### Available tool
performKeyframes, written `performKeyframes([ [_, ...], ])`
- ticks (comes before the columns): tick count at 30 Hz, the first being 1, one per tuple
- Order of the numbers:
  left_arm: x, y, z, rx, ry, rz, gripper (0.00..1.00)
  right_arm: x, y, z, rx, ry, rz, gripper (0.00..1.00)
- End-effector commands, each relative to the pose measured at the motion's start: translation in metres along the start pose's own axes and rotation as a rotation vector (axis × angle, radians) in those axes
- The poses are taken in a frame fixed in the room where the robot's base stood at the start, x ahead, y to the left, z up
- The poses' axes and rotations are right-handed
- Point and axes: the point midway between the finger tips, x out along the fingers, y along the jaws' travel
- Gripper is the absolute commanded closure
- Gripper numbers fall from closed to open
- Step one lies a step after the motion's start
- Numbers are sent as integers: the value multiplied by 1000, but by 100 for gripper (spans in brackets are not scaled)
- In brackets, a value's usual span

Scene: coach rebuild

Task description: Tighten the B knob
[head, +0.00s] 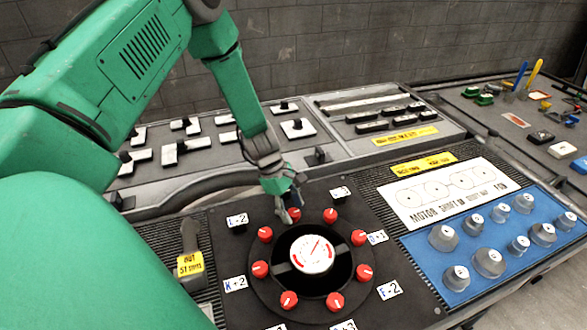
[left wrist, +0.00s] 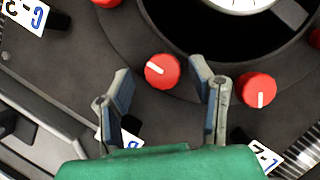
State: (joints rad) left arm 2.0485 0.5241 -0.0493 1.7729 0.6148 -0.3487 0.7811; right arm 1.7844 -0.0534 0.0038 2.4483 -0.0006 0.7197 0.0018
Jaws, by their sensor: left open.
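A round black dial plate carries a white centre dial (head: 312,254) ringed by several red knobs with white pointer lines. My left gripper (head: 288,209) comes down at the far side of the ring, over a red knob (head: 295,215). In the left wrist view this knob (left wrist: 162,70) lies between my two open fingertips, with gaps on both sides; I see no contact. A neighbouring red knob (left wrist: 257,90) is right of the right finger. A label is mostly hidden behind the left finger. The label letters are too unclear to say which knob is B. My right gripper is out of view.
A handle with a yellow tag (head: 190,264) stands left of the dial. A blue panel (head: 470,285) with several grey knobs is at the right.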

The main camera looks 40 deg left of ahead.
Motion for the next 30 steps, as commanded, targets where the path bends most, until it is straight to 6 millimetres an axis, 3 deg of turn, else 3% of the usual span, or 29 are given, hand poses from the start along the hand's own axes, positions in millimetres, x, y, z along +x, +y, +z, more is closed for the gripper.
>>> performKeyframes([
  [9,-65,2,0,2,0,6,51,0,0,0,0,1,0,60],
  [15,-98,3,-1,1,0,5,51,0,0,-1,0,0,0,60],
  [21,-111,3,-2,0,-1,3,51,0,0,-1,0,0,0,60],
  [30,-111,3,-2,0,-1,2,51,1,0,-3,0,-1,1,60],
])
